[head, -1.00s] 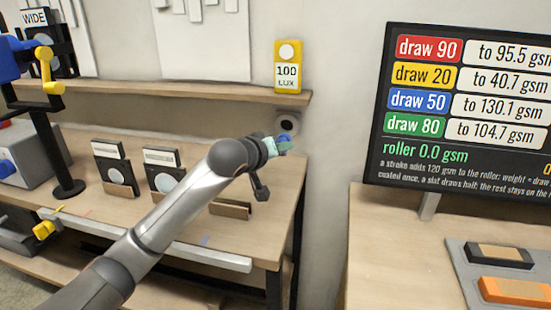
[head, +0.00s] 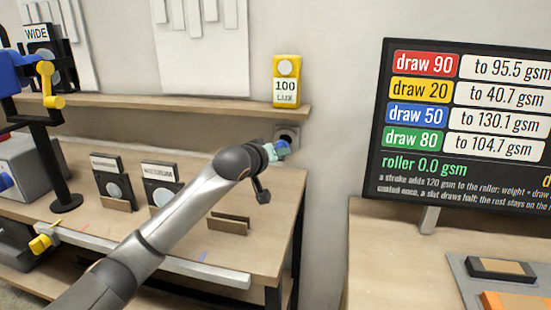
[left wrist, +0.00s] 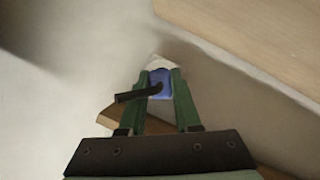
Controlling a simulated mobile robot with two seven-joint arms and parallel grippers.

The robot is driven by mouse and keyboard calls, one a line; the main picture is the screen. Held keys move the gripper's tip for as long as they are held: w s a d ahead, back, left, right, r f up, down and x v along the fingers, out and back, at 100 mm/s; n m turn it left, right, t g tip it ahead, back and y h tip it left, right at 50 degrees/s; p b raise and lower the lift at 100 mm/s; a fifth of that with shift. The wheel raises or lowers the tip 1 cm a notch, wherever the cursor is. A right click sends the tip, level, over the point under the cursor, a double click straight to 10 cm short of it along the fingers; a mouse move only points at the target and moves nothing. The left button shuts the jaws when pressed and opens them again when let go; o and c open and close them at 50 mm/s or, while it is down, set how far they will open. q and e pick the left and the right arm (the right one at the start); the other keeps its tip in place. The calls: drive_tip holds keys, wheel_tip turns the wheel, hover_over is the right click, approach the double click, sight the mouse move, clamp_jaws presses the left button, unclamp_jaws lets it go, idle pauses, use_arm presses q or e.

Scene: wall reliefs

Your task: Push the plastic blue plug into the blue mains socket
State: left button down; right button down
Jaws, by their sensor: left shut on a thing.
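My left gripper (head: 277,150) is shut on the blue plug (left wrist: 160,84), near the wall beside the bench's right end. In the left wrist view the plug sits between the green fingers (left wrist: 166,100), with a short black cable across it. The mains socket (head: 289,134) is a grey plate with a dark recess on the wall, just under the shelf's right end. The gripper partly covers it in the head view. A pale corner shows right beyond the plug in the left wrist view. I cannot tell whether the plug touches the socket. My right gripper is not in view.
A wooden shelf (head: 150,108) with a yellow 100 LUX block (head: 287,82) is above the socket. The bench (head: 255,250) below carries small dark stands (head: 162,180). A dark display board (head: 465,130) stands to the right. The wall between is bare.

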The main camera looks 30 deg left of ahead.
sight(282, 146)
use_arm(q)
drive_tip(key=shift+w+a, duration=0.25)
drive_tip(key=shift+w, duration=0.7)
idle(1.3)
drive_tip(key=shift+w+a, duration=0.2)
drive_tip(key=shift+w, duration=0.45)
drive_tip(key=shift+w+a, duration=0.15)
drive_tip(key=shift+w, duration=0.5)
drive_tip(key=c, duration=0.5)
unclamp_jaws()
drive_tip(key=v, duration=1.2)
drive_tip(key=shift+s+r+b, duration=0.1)
drive_tip(key=shift+s+b, duration=0.1)
drive_tip(key=shift+b, duration=0.1)
